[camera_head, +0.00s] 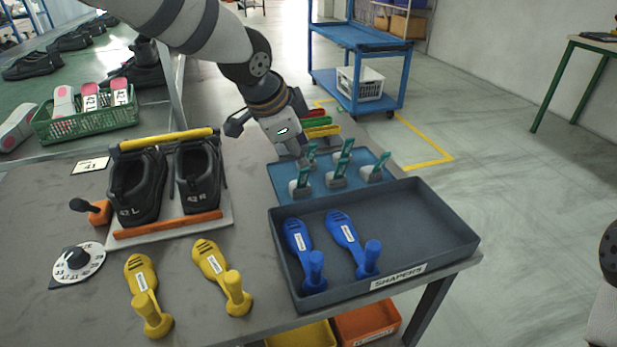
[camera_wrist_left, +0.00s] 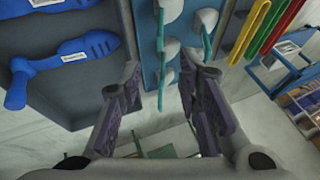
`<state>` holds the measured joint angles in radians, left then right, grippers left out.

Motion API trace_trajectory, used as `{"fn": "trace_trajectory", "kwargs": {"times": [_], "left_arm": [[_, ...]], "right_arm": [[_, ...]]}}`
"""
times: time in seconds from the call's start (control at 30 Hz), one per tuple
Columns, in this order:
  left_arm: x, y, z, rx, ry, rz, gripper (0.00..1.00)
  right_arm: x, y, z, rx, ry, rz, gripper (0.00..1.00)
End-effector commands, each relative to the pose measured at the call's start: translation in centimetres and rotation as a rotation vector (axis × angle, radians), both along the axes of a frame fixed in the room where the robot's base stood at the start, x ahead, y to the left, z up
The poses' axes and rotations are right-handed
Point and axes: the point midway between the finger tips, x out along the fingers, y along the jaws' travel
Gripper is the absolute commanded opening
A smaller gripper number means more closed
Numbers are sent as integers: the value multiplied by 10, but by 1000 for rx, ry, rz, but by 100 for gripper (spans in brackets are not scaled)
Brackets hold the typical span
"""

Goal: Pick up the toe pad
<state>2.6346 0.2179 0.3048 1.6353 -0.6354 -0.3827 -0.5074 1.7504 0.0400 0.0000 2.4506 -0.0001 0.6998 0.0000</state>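Several small grey pads with teal handles, which look like the toe pads, stand on a blue tray (camera_head: 318,199). One toe pad (camera_head: 301,184) is at the tray's left front, another (camera_head: 337,174) is near the middle, and one (camera_head: 374,172) is at the right. My left gripper (camera_head: 291,152) is above the tray's back left part. In the left wrist view my left gripper (camera_wrist_left: 160,88) has its fingers apart, with nothing held. A toe pad (camera_wrist_left: 171,48) shows just beyond the gap between the fingers. My right gripper is not seen.
A dark shapers tray (camera_head: 425,225) with two blue shapers stands in front of the blue tray. Red, green and yellow bars (camera_head: 322,127) lie behind it. A rack with two black shoes (camera_head: 137,187) and two yellow tools (camera_head: 212,262) are to the left.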

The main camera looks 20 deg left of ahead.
Motion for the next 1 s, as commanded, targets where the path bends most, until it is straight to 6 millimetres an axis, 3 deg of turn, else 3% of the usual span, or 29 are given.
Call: {"fn": "trace_trajectory", "kwargs": {"times": [0.03,0.1,0.27,0.47,0.77,0.9,1.0], "left_arm": [[5,-2,-22,1,19,0,31],[12,-4,-34,0,17,0,31],[22,-5,-49,0,13,1,31],[42,-4,-83,-1,14,1,31],[47,-5,-86,-1,5,0,31],[47,-5,-86,0,6,0,2],[47,-5,-86,-1,6,1,0]], "right_arm": [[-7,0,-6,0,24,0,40],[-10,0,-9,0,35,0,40],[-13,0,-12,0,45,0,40],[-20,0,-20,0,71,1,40],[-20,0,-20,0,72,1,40],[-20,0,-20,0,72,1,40],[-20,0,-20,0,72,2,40]]}}
